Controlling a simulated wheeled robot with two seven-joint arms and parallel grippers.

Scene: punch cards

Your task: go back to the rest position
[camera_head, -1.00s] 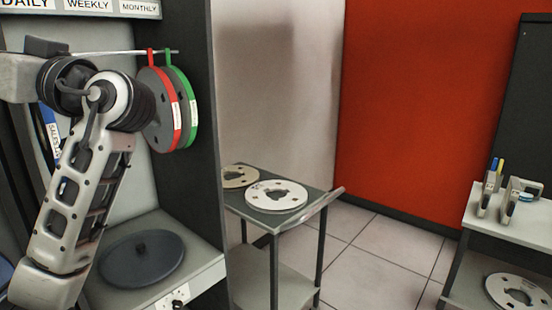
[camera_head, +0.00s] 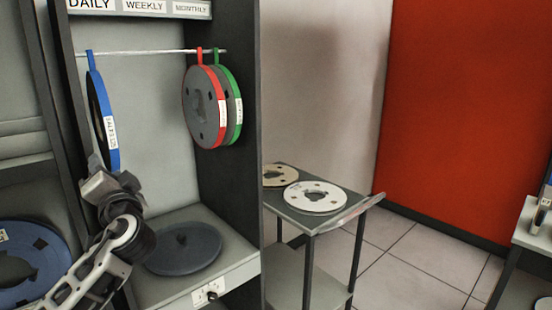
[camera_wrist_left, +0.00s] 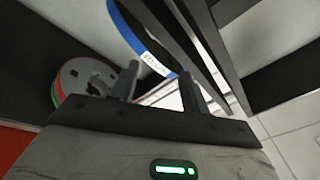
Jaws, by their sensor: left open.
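My left gripper (camera_head: 98,170) is open and empty, low in the cabinet at the left of the head view, just below the blue-rimmed reel. In the left wrist view its two fingers (camera_wrist_left: 160,88) stand apart with nothing between them. The blue-rimmed reel (camera_head: 107,125) hangs by its tab from the left end of the rail (camera_head: 150,53). It also shows in the left wrist view (camera_wrist_left: 138,35). The red reel (camera_head: 203,105) and green reel (camera_head: 236,108) hang together near the rail's right end. My right gripper is out of view.
Under the rail a dark round disc (camera_head: 185,250) lies on the cabinet shelf. A big blue reel (camera_head: 30,262) stands at lower left. A cart (camera_head: 345,214) with two reels stands right of the cabinet wall. Tiled floor (camera_head: 410,275) lies open beyond it.

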